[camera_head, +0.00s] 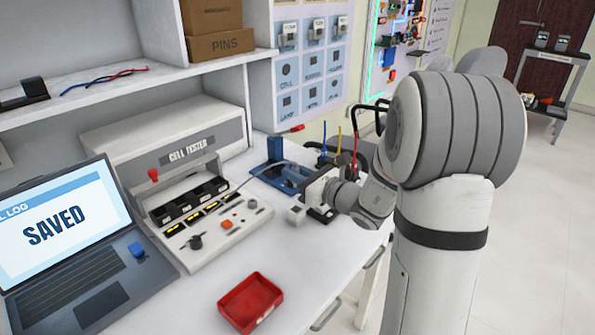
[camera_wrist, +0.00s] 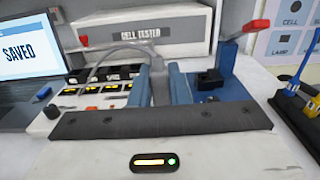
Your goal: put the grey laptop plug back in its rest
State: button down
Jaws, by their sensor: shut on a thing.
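My gripper (camera_head: 282,175) is low over the bench, right of the cell tester. In the wrist view its blue fingers (camera_wrist: 159,78) are shut on a grey plug (camera_wrist: 158,88), seen between them. A grey cable (camera_wrist: 112,52) arches from the plug left to the tester; the head view shows the cable (camera_head: 247,178) too. The fingers hide most of the plug in the head view. I cannot tell for certain which part is the plug's rest. The open laptop (camera_head: 75,235) stands at left, reading SAVED, with a small blue piece (camera_head: 137,250) on it.
The cell tester (camera_head: 165,150) has a row of black slots and small knobs. A blue fixture with a red lever (camera_head: 275,148) stands right behind my gripper. A red tray (camera_head: 250,302) lies at the front. Coloured leads (camera_head: 338,150) stand right.

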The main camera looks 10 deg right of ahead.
jog(key=shift+s+f, duration=0.1)
jog(key=shift+f, duration=0.05)
jog(key=b, duration=0.5)
send_over(297, 205)
jog(key=s, duration=0.2)
jog(key=shift+w+a+f, duration=0.15)
jog(key=shift+f, duration=1.25)
jog(key=shift+w+a+f, duration=0.1)
jog(key=shift+f, duration=1.25)
jog(key=shift+f+b, duration=0.15)
jog(key=shift+b, duration=0.35)
jog(key=shift+f+b, duration=0.3)
jog(key=shift+f+b, duration=1.35)
jog(key=shift+f, duration=0.25)
jog(key=c, duration=1.3)
grip_release()
